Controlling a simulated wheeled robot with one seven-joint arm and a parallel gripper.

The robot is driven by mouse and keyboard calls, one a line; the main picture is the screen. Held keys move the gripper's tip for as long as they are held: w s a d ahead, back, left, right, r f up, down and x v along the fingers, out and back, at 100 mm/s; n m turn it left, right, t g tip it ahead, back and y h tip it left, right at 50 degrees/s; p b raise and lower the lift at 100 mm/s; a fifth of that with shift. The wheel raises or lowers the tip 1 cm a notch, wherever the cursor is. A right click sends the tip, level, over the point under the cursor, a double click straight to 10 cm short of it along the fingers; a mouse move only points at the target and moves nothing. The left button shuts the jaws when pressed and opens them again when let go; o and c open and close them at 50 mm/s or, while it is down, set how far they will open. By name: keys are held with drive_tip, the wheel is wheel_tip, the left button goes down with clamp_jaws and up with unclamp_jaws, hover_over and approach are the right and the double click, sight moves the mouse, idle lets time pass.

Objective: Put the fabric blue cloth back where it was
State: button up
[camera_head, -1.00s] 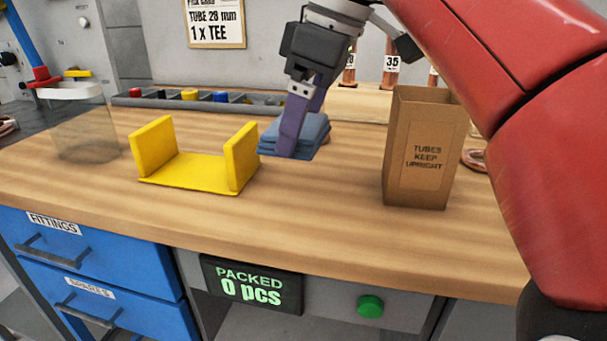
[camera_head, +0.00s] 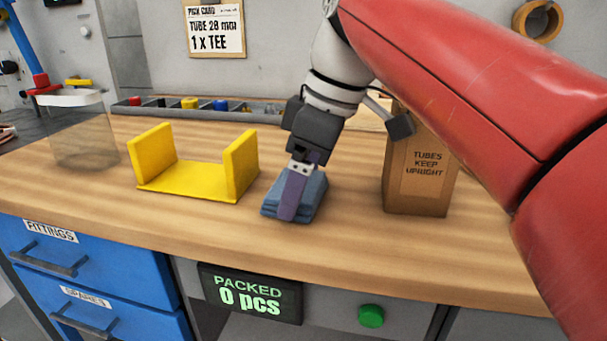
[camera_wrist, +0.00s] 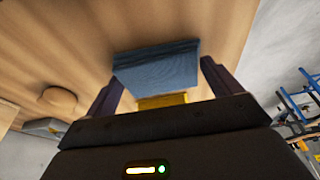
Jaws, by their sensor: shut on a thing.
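The blue cloth (camera_head: 315,196) is a folded stack, held over the wooden bench between the yellow holder and the cardboard box. My gripper (camera_head: 291,207) is shut on it, with one purple finger showing across its near side. In the wrist view the cloth (camera_wrist: 157,68) sits between the two dark fingers (camera_wrist: 160,88). The cloth is at or just above the bench top; I cannot tell whether it touches.
A yellow U-shaped holder (camera_head: 185,180) stands left of the cloth. A cardboard box (camera_head: 420,190) stands to the right. A clear bin (camera_head: 85,135) is at the far left, and a parts tray (camera_head: 245,107) runs along the back. Bench (camera_head: 350,245) in front is clear.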

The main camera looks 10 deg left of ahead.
sight(312, 187)
drive_tip(key=o, duration=0.7)
drive_tip(key=shift+f, duration=0.15)
drive_tip(key=v, duration=0.2)
drive_tip(key=p+v, duration=0.1)
drive_tip(key=v, duration=0.3)
drive_tip(key=shift+a, duration=0.3)
drive_tip(key=shift+v, duration=1.05)
drive_tip(key=shift+s, duration=0.15)
